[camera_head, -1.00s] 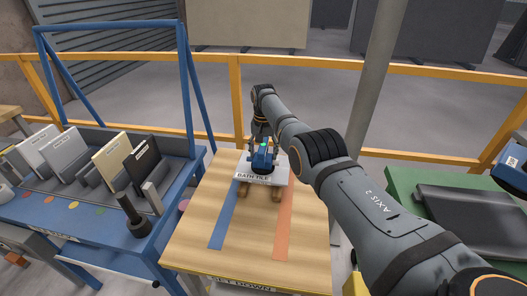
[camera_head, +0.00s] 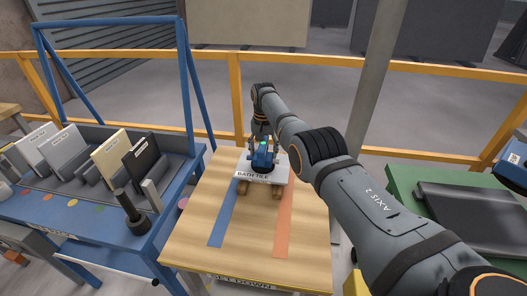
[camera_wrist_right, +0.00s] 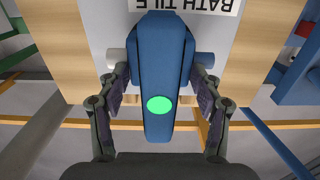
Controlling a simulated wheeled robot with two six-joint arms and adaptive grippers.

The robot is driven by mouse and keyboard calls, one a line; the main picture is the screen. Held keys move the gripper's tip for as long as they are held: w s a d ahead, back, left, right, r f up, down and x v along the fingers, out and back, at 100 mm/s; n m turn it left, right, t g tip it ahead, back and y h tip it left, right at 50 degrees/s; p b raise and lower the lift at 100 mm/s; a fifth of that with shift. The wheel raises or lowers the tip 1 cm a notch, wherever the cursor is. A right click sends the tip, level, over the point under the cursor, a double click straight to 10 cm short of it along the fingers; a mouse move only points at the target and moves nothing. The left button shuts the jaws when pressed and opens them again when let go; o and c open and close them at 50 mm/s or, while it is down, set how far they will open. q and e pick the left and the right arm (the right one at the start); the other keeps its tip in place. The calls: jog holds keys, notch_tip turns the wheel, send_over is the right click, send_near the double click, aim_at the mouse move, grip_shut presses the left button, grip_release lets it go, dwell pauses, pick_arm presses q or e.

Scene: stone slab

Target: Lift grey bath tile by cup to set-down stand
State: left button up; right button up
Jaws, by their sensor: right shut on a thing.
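The grey bath tile (camera_head: 280,178) lies flat, its "BATH TILE" label facing up, at the back of the wooden-topped set-down stand (camera_head: 190,240). It is over two small brown blocks; I cannot tell whether it touches them. The blue cup (camera_head: 262,158) sits on the tile. In the right wrist view the cup (camera_wrist_right: 160,60) shows a green light, and the tile's grey face (camera_wrist_right: 225,35) is beyond it. My right gripper (camera_wrist_right: 160,88) is shut on the cup, one finger at each side. My left gripper is not in view.
A blue rack table (camera_head: 95,250) at left holds several upright slabs and a dark cylinder (camera_head: 130,212). A green table (camera_head: 420,180) with a dark slab stands at right. Yellow rails (camera_head: 400,157) run behind. Blue and orange strips mark the stand's clear front.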

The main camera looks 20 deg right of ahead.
dwell(0.3)
jog(key=shift+f+b, duration=1.15)
jog(key=shift+b, duration=0.1)
jog(key=o, duration=1.6)
jog(key=shift+r, duration=0.1)
jog(key=shift+o, duration=0.4)
notch_tip(320, 180, up, 7)
jog(key=shift+r, duration=0.15)
